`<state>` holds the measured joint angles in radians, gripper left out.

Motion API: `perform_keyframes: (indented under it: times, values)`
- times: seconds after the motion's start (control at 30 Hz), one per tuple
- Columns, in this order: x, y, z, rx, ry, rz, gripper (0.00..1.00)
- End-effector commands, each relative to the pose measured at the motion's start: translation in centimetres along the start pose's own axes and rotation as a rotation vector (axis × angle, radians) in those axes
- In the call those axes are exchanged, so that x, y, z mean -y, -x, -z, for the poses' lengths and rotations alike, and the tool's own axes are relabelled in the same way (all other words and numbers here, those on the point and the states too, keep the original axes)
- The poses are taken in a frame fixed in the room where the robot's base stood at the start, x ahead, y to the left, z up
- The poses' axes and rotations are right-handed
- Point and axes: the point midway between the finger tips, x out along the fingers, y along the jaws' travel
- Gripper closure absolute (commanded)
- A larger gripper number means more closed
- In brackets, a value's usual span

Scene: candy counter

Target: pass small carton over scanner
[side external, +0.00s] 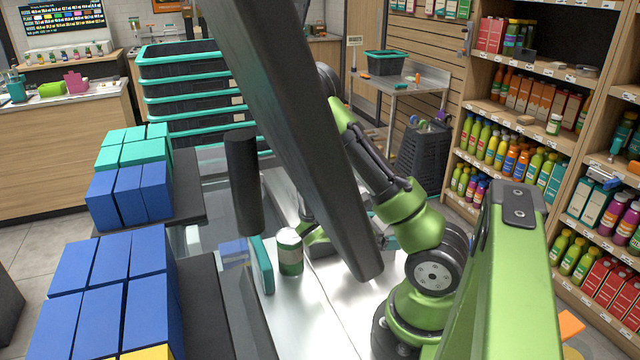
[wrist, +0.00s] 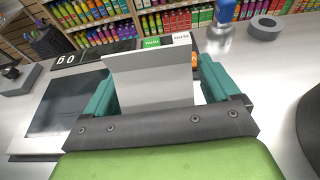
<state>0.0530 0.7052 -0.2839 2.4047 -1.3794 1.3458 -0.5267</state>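The small carton, a pale grey-white box (wrist: 155,82), stands between the fingers of my gripper (wrist: 158,88) in the wrist view. Green and white label patches show at its top edge. The two teal fingers are spread wide, one on each side. The left finger appears against the box; a thin light strip shows by the right finger, so contact there is unclear. The scanner, a dark glass plate in a metal frame (wrist: 62,108), lies flat to the left of the box. In the side view my dark arm link hides most of the gripper area.
Blue boxes (side external: 130,195) and teal boxes (side external: 140,152) stand on dark trays at the left. A dark post (side external: 243,180) and a white-green can (side external: 289,252) are near the work area. A grey ring (wrist: 265,28) lies on the metal counter. Stocked shelves stand behind.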

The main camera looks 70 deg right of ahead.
Motion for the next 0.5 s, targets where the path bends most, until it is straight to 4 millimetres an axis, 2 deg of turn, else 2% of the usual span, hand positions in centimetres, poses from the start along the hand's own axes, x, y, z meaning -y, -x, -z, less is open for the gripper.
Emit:
perform_keyframes:
  times: [0.03, 0.07, 0.43, 0.5]
  values:
    - [0.00, 0.02, 0.00, 0.000, 0.000, 0.000, 0.19]
    - [0.00, 0.02, 0.00, 0.000, 0.000, 0.000, 0.24]
    - [-0.01, 0.04, -0.01, 0.000, 0.000, 0.000, 0.80]
    - [0.00, 0.04, -0.04, 0.001, -0.001, 0.001, 0.82]
